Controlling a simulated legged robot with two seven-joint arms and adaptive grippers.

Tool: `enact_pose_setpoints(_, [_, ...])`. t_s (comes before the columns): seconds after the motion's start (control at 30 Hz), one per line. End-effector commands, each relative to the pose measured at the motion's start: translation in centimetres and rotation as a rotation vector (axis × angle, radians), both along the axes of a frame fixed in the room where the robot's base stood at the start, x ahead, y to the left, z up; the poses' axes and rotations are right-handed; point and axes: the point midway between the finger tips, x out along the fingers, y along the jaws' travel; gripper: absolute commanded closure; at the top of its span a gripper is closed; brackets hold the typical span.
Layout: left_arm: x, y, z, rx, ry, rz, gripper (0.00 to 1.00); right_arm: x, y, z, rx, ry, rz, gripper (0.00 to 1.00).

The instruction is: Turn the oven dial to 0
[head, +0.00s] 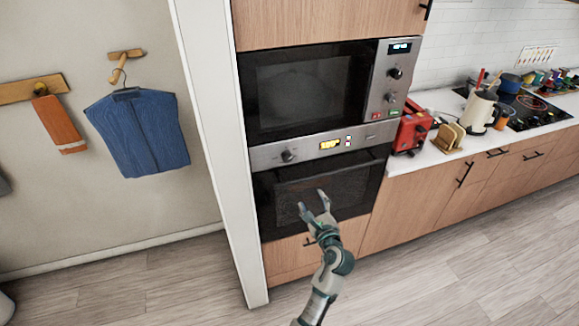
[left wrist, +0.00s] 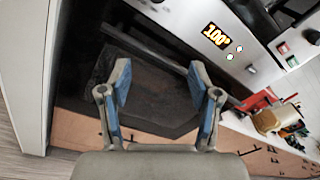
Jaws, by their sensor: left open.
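The oven dial (head: 287,156) is a small dark round knob at the left end of the silver oven control panel (head: 310,148), beneath the upper appliance. The lit yellow oven display (head: 330,144) sits right of the dial; in the left wrist view the display (left wrist: 216,36) reads about 100°. My left gripper (head: 312,200) is open and empty, in front of the dark oven door (head: 285,195), below and a little right of the dial, apart from it. In the left wrist view its blue-padded fingers (left wrist: 158,75) are spread, with the oven door behind. My right gripper is not in view.
A microwave-like appliance (head: 305,90) with its own knobs is above the oven. A handle bar (left wrist: 150,55) crosses the oven door. A white wall edge (head: 215,140) stands left of the oven. A red toaster (head: 412,130) is on the counter at right. The floor is clear.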

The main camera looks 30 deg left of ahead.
Motion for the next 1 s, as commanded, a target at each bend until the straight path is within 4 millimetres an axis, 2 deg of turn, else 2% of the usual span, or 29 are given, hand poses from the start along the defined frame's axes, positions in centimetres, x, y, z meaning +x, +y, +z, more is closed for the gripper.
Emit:
enact_pose_setpoints(0.03, [-0.7,0.6,1.5,0.024,-0.005,0.032,0.37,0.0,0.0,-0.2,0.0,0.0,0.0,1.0])
enact_pose_setpoints(0.1, [-1.3,1.2,2.9,0.052,-0.002,0.062,0.37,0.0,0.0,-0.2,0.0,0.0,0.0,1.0])
enact_pose_setpoints(0.27, [-0.7,2.4,3.5,0.067,0.002,0.075,0.37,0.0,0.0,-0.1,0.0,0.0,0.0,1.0])
enact_pose_setpoints(0.73, [6.3,10.5,3.6,0.066,0.0,0.073,0.37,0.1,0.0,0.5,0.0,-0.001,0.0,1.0])
enact_pose_setpoints(1.0, [9.1,13.7,3.4,0.065,0.001,0.071,0.37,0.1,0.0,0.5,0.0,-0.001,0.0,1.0])
